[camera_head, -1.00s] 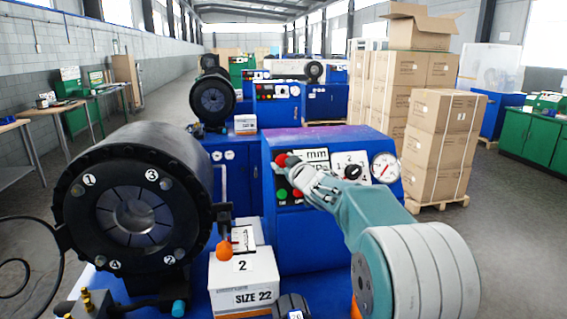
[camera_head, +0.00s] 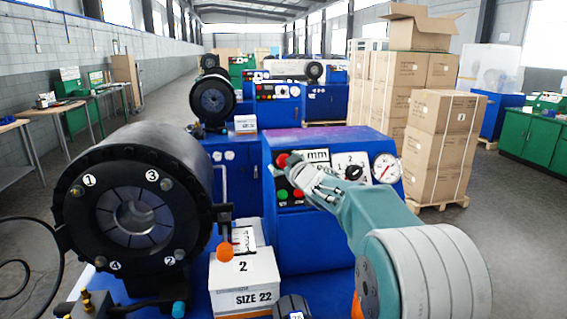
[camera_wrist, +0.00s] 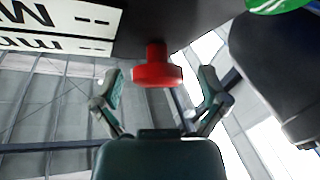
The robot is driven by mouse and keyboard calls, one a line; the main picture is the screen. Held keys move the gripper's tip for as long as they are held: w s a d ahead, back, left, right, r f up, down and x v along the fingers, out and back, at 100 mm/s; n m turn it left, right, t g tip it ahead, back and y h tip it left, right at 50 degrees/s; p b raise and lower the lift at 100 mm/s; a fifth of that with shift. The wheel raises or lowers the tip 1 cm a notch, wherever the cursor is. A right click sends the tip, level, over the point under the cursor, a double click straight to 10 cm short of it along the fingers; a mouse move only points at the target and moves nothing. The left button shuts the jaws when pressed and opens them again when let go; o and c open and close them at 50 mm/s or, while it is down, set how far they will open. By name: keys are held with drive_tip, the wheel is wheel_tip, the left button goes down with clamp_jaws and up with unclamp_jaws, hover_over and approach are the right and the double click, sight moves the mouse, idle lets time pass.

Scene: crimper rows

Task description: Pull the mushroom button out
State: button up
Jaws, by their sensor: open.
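The red mushroom button (camera_wrist: 157,73) juts out from the dark panel on its narrower stem in the wrist view. My gripper (camera_wrist: 159,80) is open, with one finger on each side of the button's head and a visible gap to both. In the head view the red button (camera_head: 282,160) shows at the upper left of the blue console's (camera_head: 320,240) control panel. My gripper (camera_head: 297,164) is just right of it there and partly covers the panel. Contact cannot be made out in the head view.
A green button (camera_wrist: 280,4) and a large dark rounded body (camera_wrist: 280,75) lie right in the wrist view. The black crimper head (camera_head: 90,215) stands left of the console. A gauge (camera_head: 386,168) and black knob (camera_head: 353,172) are on the panel's right. A SIZE 22 box (camera_head: 245,285) stands in front.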

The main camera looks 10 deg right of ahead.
drive_tip(key=v, duration=1.2)
drive_tip(key=shift+s, duration=0.1)
drive_tip(key=s+d+f+m+g+h, duration=0.25)
drive_tip(key=s+m+g+h, duration=0.35)
drive_tip(key=s, duration=0.9)
drive_tip(key=s+a+f+g, duration=0.2)
drive_tip(key=s+f, duration=0.1)
drive_tip(key=s, duration=0.3)
drive_tip(key=s+a+f+m+g, duration=0.1)
drive_tip(key=s+a+f+g, duration=0.1)
drive_tip(key=s+f, duration=0.2)
drive_tip(key=s+a+f+g+y, duration=0.1)
drive_tip(key=s+f, duration=0.3)
drive_tip(key=s, duration=0.6)
drive_tip(key=shift+s+a+m+g, duration=0.25)
drive_tip(key=shift+a+m+g, duration=0.05)
drive_tip(key=shift+a+g, duration=0.1)
